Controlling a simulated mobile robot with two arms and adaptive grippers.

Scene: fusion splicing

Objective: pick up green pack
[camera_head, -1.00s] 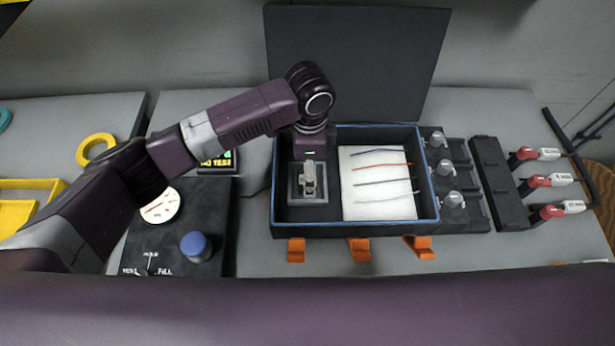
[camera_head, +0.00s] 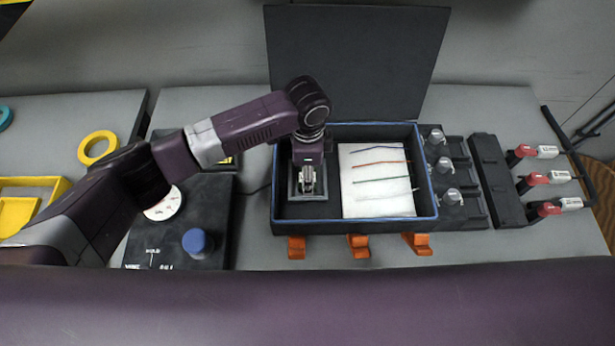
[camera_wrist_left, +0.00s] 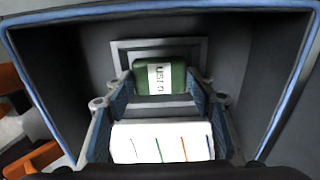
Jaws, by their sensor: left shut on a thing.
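The green pack (camera_wrist_left: 165,78), with a white printed label, sits in a grey square holder (camera_wrist_left: 122,48) inside the dark blue-rimmed box. My left gripper (camera_head: 307,186) reaches down into the left part of this box. In the left wrist view, the fingers of my left gripper (camera_wrist_left: 165,82) stand on both sides of the pack and are shut on it. In the head view the gripper hides most of the pack. Whether the pack is lifted off the holder I cannot tell. My right gripper is not in view.
A white pad (camera_head: 350,205) with several coloured strands lies in the box's right part. The box (camera_head: 428,190) has a raised lid (camera_head: 360,60) behind it and orange clips in front. Clear-capped containers (camera_head: 446,168) and red-and-white tools (camera_head: 535,180) stand to the right.

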